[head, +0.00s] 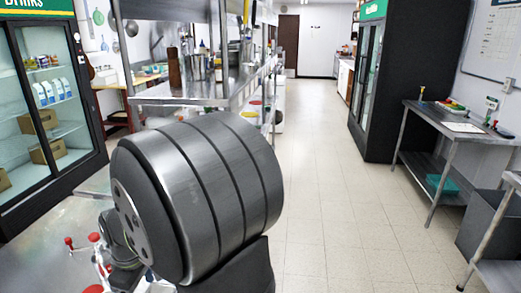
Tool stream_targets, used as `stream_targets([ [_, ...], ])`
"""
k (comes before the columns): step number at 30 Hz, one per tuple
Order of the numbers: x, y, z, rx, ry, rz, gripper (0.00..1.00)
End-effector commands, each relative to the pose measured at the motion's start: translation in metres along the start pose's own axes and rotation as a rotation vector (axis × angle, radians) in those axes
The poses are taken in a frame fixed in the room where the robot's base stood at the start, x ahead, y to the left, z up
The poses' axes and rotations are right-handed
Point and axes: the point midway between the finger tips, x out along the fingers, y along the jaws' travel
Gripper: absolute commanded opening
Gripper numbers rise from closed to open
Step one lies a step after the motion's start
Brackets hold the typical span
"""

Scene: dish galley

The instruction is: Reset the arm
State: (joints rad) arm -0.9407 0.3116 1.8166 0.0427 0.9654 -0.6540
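A large dark grey cylindrical joint of my own arm fills the lower middle of the head view, close to the camera. My gripper cannot be made out; it is out of the frame or hidden behind the arm link. No held thing shows.
A steel shelf unit (180,96) stands behind my arm, with a drinks fridge (45,150) at left. A tiled aisle (320,190) runs clear to the back. At right are a dark fridge (387,85) and a steel table (470,132). Red-knobbed fittings (94,237) are at lower left.

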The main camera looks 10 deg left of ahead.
Motion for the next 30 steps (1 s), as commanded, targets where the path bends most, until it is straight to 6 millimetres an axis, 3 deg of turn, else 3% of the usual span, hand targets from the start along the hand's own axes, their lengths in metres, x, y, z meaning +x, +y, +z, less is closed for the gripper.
stream_targets([
  [6, 0.046, -0.001, 0.001, 0.0, -0.004, -0.003, 0.72],
  [12, 0.078, -0.001, 0.001, -0.001, -0.003, -0.002, 0.72],
  [18, 0.053, 0.0, -0.002, 0.0, 0.002, 0.001, 0.72],
  [30, 0.047, 0.0, -0.002, 0.0, 0.001, 0.001, 0.72],
])
